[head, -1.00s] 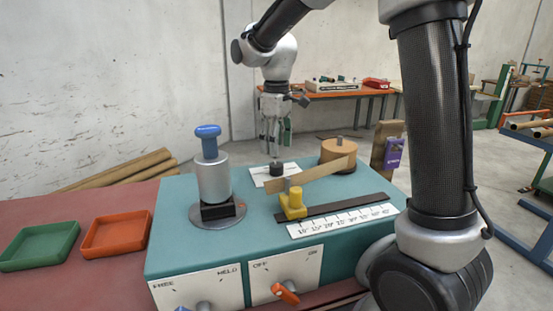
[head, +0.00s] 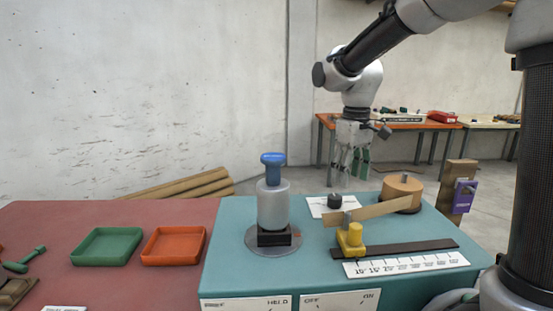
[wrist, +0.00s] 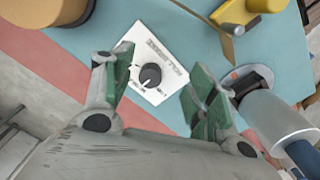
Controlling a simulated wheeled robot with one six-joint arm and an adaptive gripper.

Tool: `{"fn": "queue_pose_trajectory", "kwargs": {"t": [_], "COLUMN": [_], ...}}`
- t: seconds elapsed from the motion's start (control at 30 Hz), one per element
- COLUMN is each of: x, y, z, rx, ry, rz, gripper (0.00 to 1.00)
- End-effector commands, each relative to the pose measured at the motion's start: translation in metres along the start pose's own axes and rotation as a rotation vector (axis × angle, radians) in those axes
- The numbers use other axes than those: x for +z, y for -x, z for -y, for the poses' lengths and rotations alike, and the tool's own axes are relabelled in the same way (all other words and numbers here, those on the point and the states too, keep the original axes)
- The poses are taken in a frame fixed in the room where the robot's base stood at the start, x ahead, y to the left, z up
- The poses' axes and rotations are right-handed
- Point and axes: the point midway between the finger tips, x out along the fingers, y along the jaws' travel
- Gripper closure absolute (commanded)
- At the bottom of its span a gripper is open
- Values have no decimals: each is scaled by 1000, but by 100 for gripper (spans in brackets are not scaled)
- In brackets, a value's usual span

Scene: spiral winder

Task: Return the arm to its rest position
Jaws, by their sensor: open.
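My gripper (head: 350,172) hangs from my arm above the back of the teal winder bench (head: 225,270), pointing down. In the wrist view its green-padded fingers (wrist: 160,95) are spread apart with nothing between them. Below them, apart from them, a black knob (wrist: 150,75) stands on a white label plate; the same knob (head: 334,201) shows in the head view just under the gripper.
A grey cylinder with a blue knob (head: 272,159) stands left of the gripper. A wooden drum (head: 402,193), tan strip, yellow block (head: 350,240) and scale (head: 405,265) are to the right. Green (head: 107,246) and orange (head: 174,246) trays lie left. Open air surrounds the gripper.

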Motion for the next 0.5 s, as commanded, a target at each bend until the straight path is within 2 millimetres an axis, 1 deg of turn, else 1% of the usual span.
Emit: {"fn": "queue_pose_trajectory", "kwargs": {"t": [0.03, 0.17, 0.2, 0.27, 0.3, 0.4, 0.5], "x": [23, 80, 98, 126, 144, 187, 220], "y": [4, 7, 8, 9, 8, 6, 5], "z": [-1, -4, -4, -4, -4, -2, 1], "rx": [4, 12, 15, 20, 24, 36, 52], "ry": [-51, -180, -219, -277, -312, -389, -438], "rz": [-20, -67, -86, -117, -139, -195, -251], "gripper": [42, 42, 42, 42, 42, 42, 42]}}
